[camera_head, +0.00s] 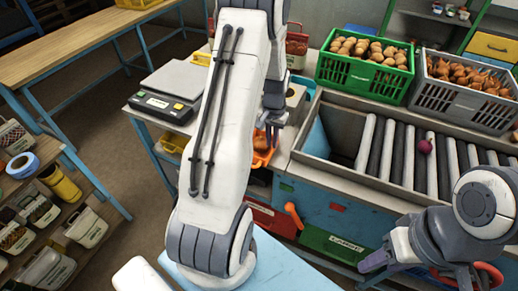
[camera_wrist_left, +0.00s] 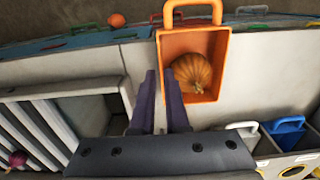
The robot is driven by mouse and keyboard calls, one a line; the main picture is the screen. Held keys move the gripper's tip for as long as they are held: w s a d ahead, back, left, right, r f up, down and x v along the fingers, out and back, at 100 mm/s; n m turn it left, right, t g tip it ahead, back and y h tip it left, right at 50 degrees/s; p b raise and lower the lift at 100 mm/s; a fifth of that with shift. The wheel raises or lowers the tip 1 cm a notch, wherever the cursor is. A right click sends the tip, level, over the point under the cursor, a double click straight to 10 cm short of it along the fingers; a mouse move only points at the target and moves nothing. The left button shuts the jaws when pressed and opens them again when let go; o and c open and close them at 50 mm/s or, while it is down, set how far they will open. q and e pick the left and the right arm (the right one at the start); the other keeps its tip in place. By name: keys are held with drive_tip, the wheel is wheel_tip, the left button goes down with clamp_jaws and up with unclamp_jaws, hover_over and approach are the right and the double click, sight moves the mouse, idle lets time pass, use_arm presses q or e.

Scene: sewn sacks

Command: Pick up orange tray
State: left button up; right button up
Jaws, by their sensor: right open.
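The orange tray (camera_wrist_left: 217,38) is in the left wrist view, with an upright handle at its far end and an orange pumpkin (camera_wrist_left: 193,72) inside. In the head view the tray (camera_head: 263,158) is mostly hidden below my left gripper (camera_head: 271,122). In the left wrist view my left gripper's two dark fingers (camera_wrist_left: 161,82) are apart, with a gap between them, close to the tray's left edge. I cannot tell whether they touch it. My right gripper (camera_head: 402,268) is low at the right of the head view, open and away from the tray.
A roller conveyor (camera_head: 398,150) is right of the tray, with a dark red round item (camera_head: 425,146) on it. Green (camera_head: 362,78) and grey (camera_head: 465,104) crates of produce stand behind. A scale (camera_head: 170,94) stands left. Containers (camera_wrist_left: 287,130) sit near the tray.

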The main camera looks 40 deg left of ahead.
use_arm(q)
drive_tip(key=f, duration=0.1)
drive_tip(key=f+p, duration=0.2)
drive_tip(key=f, duration=0.1)
drive_tip(key=shift+s, duration=0.3)
drive_tip(key=shift+f, duration=0.7)
clamp_jaws()
drive_tip(key=shift+w+r, duration=0.1)
drive_tip(key=shift+r, duration=0.1)
idle(0.7)
